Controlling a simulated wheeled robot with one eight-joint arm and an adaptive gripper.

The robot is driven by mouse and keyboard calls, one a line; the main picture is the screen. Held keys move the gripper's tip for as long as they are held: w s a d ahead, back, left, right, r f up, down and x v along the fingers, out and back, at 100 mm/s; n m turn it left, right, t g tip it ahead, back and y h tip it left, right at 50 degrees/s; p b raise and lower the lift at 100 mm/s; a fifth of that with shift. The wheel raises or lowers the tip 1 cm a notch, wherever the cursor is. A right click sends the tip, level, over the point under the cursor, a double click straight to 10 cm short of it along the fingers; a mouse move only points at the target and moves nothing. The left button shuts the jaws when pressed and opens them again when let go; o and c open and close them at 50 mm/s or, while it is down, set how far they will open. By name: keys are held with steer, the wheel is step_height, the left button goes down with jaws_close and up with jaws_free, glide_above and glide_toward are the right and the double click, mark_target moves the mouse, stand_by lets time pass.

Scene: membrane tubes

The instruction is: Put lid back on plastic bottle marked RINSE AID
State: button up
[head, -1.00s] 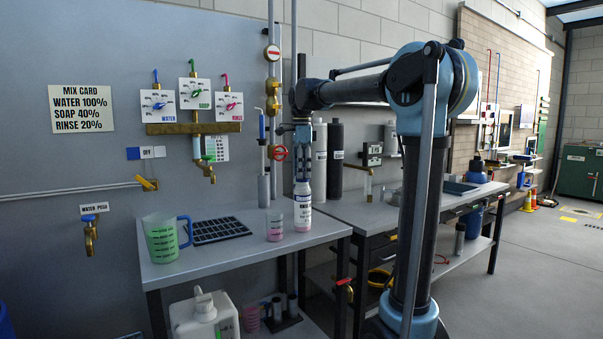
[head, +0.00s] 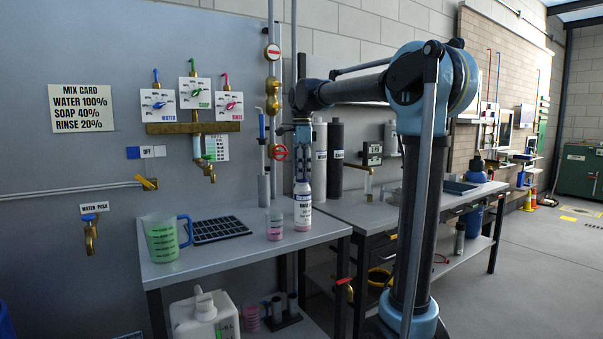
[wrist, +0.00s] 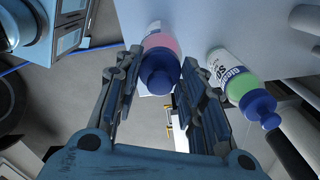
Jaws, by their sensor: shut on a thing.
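The RINSE AID bottle (head: 302,212), white-labelled with pink contents, stands upright on the bench near its right end. My gripper (head: 302,176) points straight down over the bottle's top. In the wrist view, my gripper (wrist: 163,78) is shut on a blue lid (wrist: 160,80), which sits between its fingers. The pink bottle (wrist: 160,40) shows directly beyond the lid and in line with it. The lid looks to be at the bottle's mouth, but I cannot tell whether it is seated. In the head view, the fingers hide the lid.
A second bottle (wrist: 232,75) with green contents and a blue cap is close to the right finger. A small beaker (head: 274,226) with pink liquid stands left of the RINSE AID bottle. A green-filled jug (head: 161,240) and a dark mat (head: 218,229) are farther left.

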stand_by(0.4)
steer(key=o, duration=0.7)
steer(key=shift+o, duration=0.2)
steer(key=o, duration=0.5)
steer(key=shift+r, duration=3.45)
